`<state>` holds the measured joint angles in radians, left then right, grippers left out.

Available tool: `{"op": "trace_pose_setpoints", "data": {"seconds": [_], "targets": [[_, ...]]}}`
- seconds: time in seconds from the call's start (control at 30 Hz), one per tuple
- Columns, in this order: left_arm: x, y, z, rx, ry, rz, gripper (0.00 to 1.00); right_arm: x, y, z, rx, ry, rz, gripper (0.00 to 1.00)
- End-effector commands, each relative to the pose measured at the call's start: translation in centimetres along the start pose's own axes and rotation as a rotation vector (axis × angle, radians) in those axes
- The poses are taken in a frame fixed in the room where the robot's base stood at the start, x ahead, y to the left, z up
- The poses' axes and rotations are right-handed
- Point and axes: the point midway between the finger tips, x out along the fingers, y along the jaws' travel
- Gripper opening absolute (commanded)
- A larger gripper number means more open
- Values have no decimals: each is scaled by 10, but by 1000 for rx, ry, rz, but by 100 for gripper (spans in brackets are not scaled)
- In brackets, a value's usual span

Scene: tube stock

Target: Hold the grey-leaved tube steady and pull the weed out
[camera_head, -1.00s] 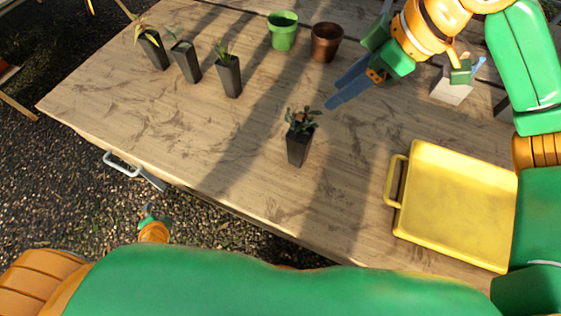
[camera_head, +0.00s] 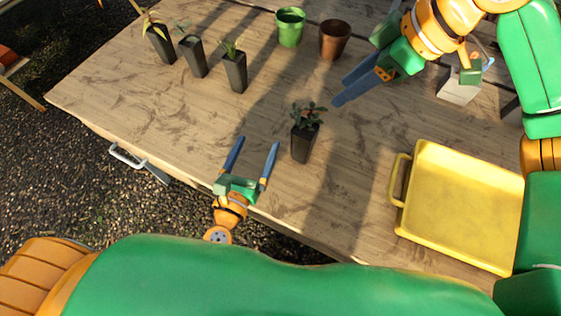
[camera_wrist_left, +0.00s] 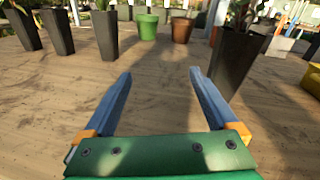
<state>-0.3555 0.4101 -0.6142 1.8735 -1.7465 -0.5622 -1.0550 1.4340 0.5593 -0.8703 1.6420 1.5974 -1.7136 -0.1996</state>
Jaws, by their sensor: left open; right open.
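A tall black tube (camera_head: 304,143) with dark green and reddish leaves stands upright mid-table. It also shows at the right of the left wrist view (camera_wrist_left: 236,55). Three more black tubes stand upright at the back left: one with yellowish leaves (camera_head: 160,46), one with pale grey-green leaves (camera_head: 194,58), one with green leaves (camera_head: 235,73). The middle one looks greyest; I cannot make out a separate weed. My left gripper (camera_head: 256,141) is open and empty at the table's front edge, left of the mid-table tube. My right gripper (camera_head: 342,91) is open and empty, behind and right of that tube.
A green pot (camera_head: 290,28) and a brown pot (camera_head: 334,40) stand at the back. A yellow tray (camera_head: 460,205) with a handle lies at the right. A pale block (camera_head: 458,92) stands behind it. The table between the back-left tubes and front edge is clear.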

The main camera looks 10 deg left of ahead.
Motion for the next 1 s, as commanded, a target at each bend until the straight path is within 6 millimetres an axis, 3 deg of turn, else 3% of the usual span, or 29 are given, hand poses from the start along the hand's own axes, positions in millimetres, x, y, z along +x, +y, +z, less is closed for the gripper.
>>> {"op": "trace_pose_setpoints", "data": {"seconds": [0.03,0.1,0.23,0.6,0.93,0.97,1.0], "targets": [[-5,-24,-3,43,1,-64,92,0,0,0,0,0,0,50],[-13,-52,-5,101,-5,-141,92,0,0,0,0,0,0,50],[-20,-80,-5,157,-22,-213,92,0,0,0,0,0,0,50],[39,-97,-4,165,-27,-221,92,0,0,0,0,0,0,50],[48,-99,-4,164,-24,-222,92,0,0,0,0,0,0,50],[48,-99,-4,164,-24,-222,90,0,0,0,0,0,0,50],[48,-99,-4,164,-24,-222,79,0,0,0,0,0,0,50]]}}
